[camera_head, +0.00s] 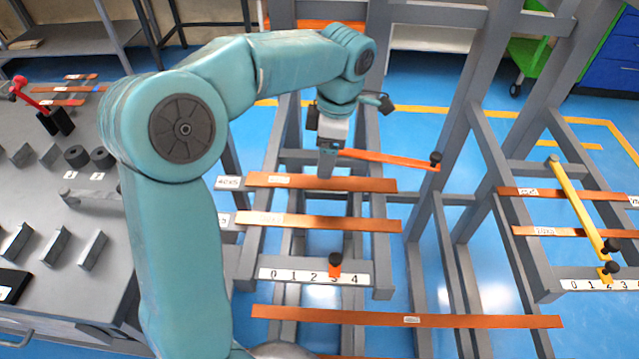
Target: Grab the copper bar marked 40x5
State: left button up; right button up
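A copper bar (350,184) lies across the grey rack in the middle. The small tag (228,183) at its left end seems to read 40x5, though the print is tiny. My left arm comes in from the lower left and arches over the rack. My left gripper (327,163) points down at the middle of this bar, its fingertips at the bar's far edge. The fingers appear edge-on, so their gap and any contact with the bar are unclear. My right gripper is not in view.
Another copper bar (340,222) lies nearer on the same rack, and a longer one (470,321) lies lower in front. An orange arm (390,159) with a black knob reaches right behind the gripper. A right-hand rack holds more bars (580,233). A grey workbench (50,205) stands left.

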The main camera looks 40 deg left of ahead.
aim_at(321, 182)
pick_arm(q)
jog(key=shift+s+d+f, duration=0.1)
jog(key=shift+f, duration=0.5)
jog(key=f, duration=0.4)
jog(key=shift+s+a+f+b, duration=0.15)
jog(key=shift+a+f+b, duration=0.1)
jog(key=shift+f+b, duration=0.1)
jog(key=shift+r, duration=0.1)
grip_shut()
